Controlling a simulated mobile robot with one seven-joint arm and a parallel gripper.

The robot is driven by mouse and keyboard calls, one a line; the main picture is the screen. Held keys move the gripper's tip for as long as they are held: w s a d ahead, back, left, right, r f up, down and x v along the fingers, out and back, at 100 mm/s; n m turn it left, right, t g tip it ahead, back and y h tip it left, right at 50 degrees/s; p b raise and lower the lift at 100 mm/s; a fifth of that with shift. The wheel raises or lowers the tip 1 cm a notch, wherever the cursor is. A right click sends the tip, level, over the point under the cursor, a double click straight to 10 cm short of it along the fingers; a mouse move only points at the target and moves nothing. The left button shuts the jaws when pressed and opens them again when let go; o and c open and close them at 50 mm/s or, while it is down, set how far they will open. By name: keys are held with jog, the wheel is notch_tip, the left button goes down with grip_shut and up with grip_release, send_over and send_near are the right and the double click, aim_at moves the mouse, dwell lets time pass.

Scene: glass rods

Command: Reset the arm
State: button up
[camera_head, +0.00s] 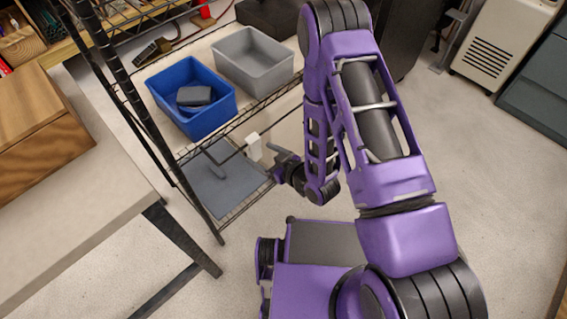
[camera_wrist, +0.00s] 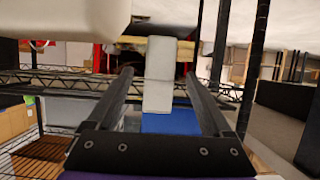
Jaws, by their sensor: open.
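My arm, purple and dark grey, reaches down to the wire shelf unit in the head view. My gripper (camera_head: 272,161) is at the shelf's right edge, just right of a small white upright block (camera_head: 253,146). In the wrist view my gripper (camera_wrist: 159,76) has its two dark fingers wide apart, and it is open. A pale block (camera_wrist: 160,92) shows between the fingers, with a gap on each side. I cannot tell how far beyond the fingertips it is. No glass rod can be made out.
On the shelf unit stand a blue bin (camera_head: 222,110) holding a dark object and an empty grey bin (camera_head: 254,66). A grey mat (camera_head: 205,196) lies on the shelf by my gripper. A black shelf post (camera_wrist: 255,60) is at right in the wrist view.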

jog(key=v, duration=1)
jog(key=shift+p, duration=0.3)
jog(key=shift+r, duration=0.1)
